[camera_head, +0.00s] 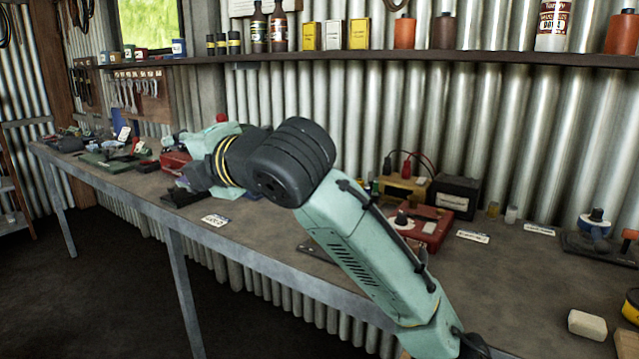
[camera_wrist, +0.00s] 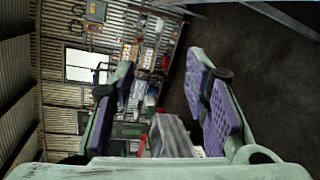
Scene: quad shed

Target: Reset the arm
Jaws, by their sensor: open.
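My gripper (camera_wrist: 160,78) is open in the wrist view, with its two purple-padded fingers well apart. Nothing is held between the pads. In the head view my green arm reaches up from the lower right, bends at a black joint and points left over the workbench (camera_head: 265,228). The gripper end there is partly hidden behind my black wrist, above the middle of the bench. I cannot tell its exact height over the bench top.
A red case (camera_head: 175,162) lies beyond the gripper end. A red device (camera_head: 425,229), a black battery-like box (camera_head: 455,195) and a pale block (camera_head: 587,325) sit right of my arm. A shelf (camera_head: 400,55) with bottles runs above. Open floor (camera_head: 100,285) lies at left.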

